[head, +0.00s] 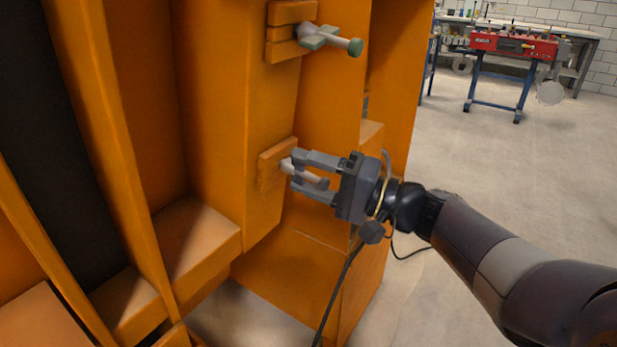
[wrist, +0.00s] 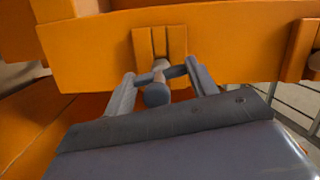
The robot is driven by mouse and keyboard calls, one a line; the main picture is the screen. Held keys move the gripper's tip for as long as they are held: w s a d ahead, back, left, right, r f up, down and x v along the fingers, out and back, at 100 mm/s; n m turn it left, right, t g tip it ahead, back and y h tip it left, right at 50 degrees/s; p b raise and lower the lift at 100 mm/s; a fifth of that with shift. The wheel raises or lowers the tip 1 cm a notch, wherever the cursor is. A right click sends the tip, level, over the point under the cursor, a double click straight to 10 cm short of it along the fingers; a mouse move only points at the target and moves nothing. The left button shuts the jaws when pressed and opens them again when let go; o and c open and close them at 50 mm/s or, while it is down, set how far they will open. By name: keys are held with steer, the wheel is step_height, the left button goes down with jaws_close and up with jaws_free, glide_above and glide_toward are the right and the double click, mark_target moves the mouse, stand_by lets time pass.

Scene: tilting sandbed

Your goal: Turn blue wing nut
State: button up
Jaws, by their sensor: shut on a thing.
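The blue wing nut (wrist: 175,72) sits on a bolt that sticks out of a small grooved orange block (wrist: 146,44). In the wrist view its blue-grey wings span the gap between my two fingers. The bolt's rounded blue-grey end (wrist: 157,95) points toward the wrist camera. My gripper (head: 296,169) reaches in from the right in the head view and is shut on the wing nut, one finger on each side. In the head view the fingers hide most of the wing nut, and the bolt end (head: 322,184) shows between them.
Orange walls and beams fill the left. Open floor (head: 480,180) lies to the right, with a red-topped bench (head: 512,45) far back.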

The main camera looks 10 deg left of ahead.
steer(key=m, duration=0.4)
steer(key=shift+m+y, duration=0.3)
steer(key=m+p, duration=0.1)
steer(key=m, duration=0.4)
steer(key=shift+t+y+p, duration=0.3)
steer(key=shift+y+p, duration=0.1)
steer(key=m+p, duration=0.1)
steer(key=m, duration=0.2)
steer(key=m+t+p, duration=0.1)
steer(key=m+p, duration=0.1)
steer(key=m, duration=0.1)
steer(key=shift+t, duration=0.3)
steer(key=shift+s+f+m+t+p, duration=0.1)
steer(key=shift+m+t+p, duration=0.4)
steer(key=shift+m, duration=0.75)
steer(key=shift+f+m+t+p, duration=0.1)
steer(key=shift+m+t+p, duration=0.35)
steer(key=shift+m, duration=0.8)
steer(key=o, duration=1)
